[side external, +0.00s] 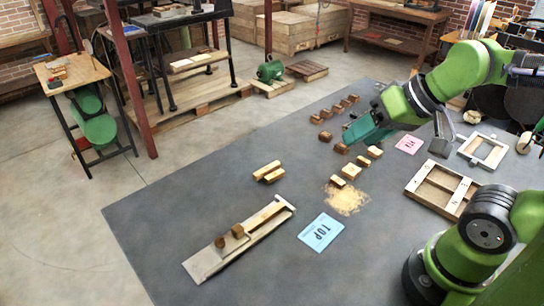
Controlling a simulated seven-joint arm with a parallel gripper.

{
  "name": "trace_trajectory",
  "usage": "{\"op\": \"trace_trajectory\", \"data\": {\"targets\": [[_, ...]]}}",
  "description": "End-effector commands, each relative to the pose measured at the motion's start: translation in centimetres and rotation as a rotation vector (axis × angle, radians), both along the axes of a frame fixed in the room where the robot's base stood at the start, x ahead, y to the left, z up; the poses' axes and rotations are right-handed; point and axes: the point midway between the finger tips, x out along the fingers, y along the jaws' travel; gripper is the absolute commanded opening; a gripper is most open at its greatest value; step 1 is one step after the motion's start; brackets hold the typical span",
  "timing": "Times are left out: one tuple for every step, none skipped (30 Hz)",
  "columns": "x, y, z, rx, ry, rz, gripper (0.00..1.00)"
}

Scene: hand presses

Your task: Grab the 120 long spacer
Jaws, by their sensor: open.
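I cannot tell by any label which block is the 120 long spacer. Two long pale wooden blocks (267,172) lie side by side on the grey table, left of my gripper. Several shorter pale blocks (352,171) lie in a slanted row below my gripper, and several dark brown blocks (325,136) lie in another row behind and left of it.
A pale wooden jig (203,262) with a bar and small blocks lies at the front left. A blue TOP card (321,232), sawdust (347,199), a pink card (409,144) and two wooden frames (417,187) (497,157) take up the table's middle and right. The far left is bare.

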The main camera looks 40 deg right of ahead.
Motion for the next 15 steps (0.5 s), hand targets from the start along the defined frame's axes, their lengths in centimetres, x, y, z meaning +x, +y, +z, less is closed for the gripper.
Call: {"op": "trace_trajectory", "data": {"targets": [[0.00, 0.01, 0.00, 0.000, 0.000, 0.000, 0.42], [0.01, 0.01, 0.01, 0.000, 0.000, 0.000, 0.37], [0.01, 0.01, 0.01, -0.001, 0.000, 0.001, 0.31], [0.01, 0.01, 0.01, -0.001, 0.000, 0.001, 0.27], [0.01, 0.01, 0.01, -0.001, 0.000, 0.001, 0.26], [0.01, 0.01, 0.01, -0.001, 0.000, 0.001, 0.26], [0.01, 0.01, 0.01, -0.001, 0.000, 0.001, 0.26], [0.01, 0.01, 0.01, -0.001, 0.000, 0.001, 0.26], [0.01, 0.01, 0.01, -0.001, 0.000, 0.001, 0.26], [0.01, 0.01, 0.01, -0.001, 0.000, 0.001, 0.26], [0.01, 0.01, 0.01, -0.001, 0.000, 0.001, 0.26], [0.00, 0.08, -0.01, -0.001, 0.001, 0.004, 0.26], [0.03, 0.19, -0.14, 0.000, 0.007, 0.008, 0.26], [0.06, 0.31, -0.38, 0.000, 0.017, 0.013, 0.26], [0.17, 0.52, -0.85, -0.001, 0.037, 0.022, 0.26]]}}
